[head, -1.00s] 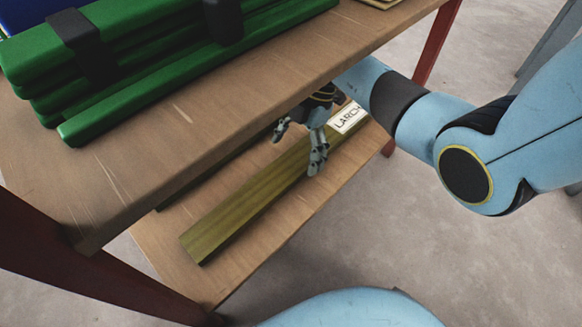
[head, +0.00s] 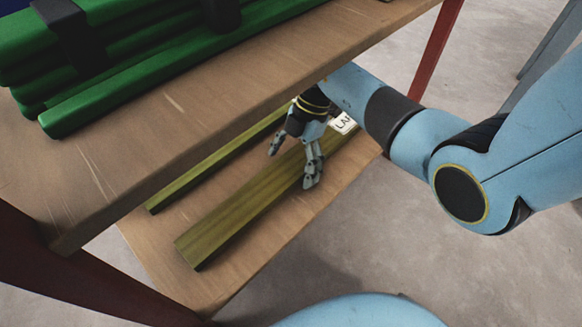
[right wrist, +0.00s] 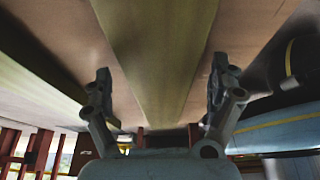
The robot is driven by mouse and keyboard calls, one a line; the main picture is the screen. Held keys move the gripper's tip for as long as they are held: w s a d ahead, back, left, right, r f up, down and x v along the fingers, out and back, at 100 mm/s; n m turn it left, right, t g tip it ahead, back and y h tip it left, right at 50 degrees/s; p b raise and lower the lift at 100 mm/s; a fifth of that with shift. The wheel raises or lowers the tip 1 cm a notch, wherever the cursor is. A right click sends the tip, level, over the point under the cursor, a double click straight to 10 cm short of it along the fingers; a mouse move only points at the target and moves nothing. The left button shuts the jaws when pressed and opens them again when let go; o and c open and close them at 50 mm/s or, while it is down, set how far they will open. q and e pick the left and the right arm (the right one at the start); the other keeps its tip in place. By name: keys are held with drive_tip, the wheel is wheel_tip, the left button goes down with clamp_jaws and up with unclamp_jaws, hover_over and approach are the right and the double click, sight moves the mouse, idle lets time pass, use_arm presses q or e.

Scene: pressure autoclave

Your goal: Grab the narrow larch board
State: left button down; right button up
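A long olive-yellow board (head: 240,212) lies on the lower shelf. A white label (head: 342,124) at its far end is partly hidden by my arm; its visible letters are "LA". My right gripper (head: 291,163) is open over this board, one finger towards each long side. In the right wrist view the board (right wrist: 160,60) runs between the spread fingers (right wrist: 162,80), with gaps on both sides. A second similar board (head: 205,168) lies behind it, partly under the upper shelf's edge, and shows at left in the right wrist view (right wrist: 35,75). My left gripper is out of view.
The upper wooden shelf (head: 150,150) overhangs the lower shelf (head: 275,240) close to my right gripper. Green bundled pieces (head: 170,70) with black straps lie on it. Dark red posts (head: 436,45) stand at the corners. The floor to the right is open.

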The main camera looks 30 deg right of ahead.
drive_tip(key=c, duration=1.6)
drive_tip(key=shift+r, duration=0.1)
